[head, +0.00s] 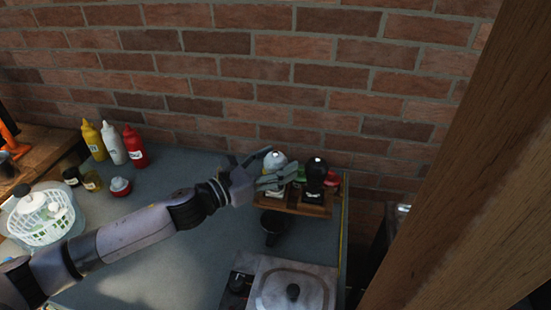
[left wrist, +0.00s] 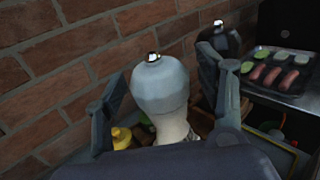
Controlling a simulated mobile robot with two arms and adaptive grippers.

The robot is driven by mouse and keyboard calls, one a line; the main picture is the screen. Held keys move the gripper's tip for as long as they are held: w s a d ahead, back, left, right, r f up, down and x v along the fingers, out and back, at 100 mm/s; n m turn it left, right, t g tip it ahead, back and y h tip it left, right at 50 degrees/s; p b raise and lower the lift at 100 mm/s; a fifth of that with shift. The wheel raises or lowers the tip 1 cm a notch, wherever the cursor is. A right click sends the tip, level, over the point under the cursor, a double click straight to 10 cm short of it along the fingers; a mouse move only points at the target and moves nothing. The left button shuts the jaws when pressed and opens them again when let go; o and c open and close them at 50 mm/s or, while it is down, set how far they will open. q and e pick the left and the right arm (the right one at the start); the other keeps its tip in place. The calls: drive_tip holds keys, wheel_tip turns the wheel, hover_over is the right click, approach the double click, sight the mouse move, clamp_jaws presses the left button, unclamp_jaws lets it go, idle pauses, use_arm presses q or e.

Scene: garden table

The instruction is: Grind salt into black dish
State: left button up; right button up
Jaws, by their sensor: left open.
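The salt grinder, with a pale grey rounded top (head: 275,158), stands upright on a small wooden rack (head: 322,211) near the brick wall. My left gripper (head: 270,172) is open, with its fingers beside the grinder. In the left wrist view the pale grinder (left wrist: 160,88) stands between the two spread fingers, with gaps showing on both sides. A dark grinder (head: 317,168) stands right of it on the rack. A small black dish (head: 273,220) sits on the table just in front of the rack. My right gripper is not in view.
Yellow, white and red bottles (head: 113,145) stand at the left back, near small jars (head: 92,180). A white basket (head: 40,222) is at far left. A lidded pan or cooker (head: 290,285) is at the front. A grill with sausages (left wrist: 275,72) shows in the wrist view.

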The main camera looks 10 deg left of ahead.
use_arm(q)
drive_tip(key=shift+c, duration=0.5)
drive_tip(key=c, duration=1.1)
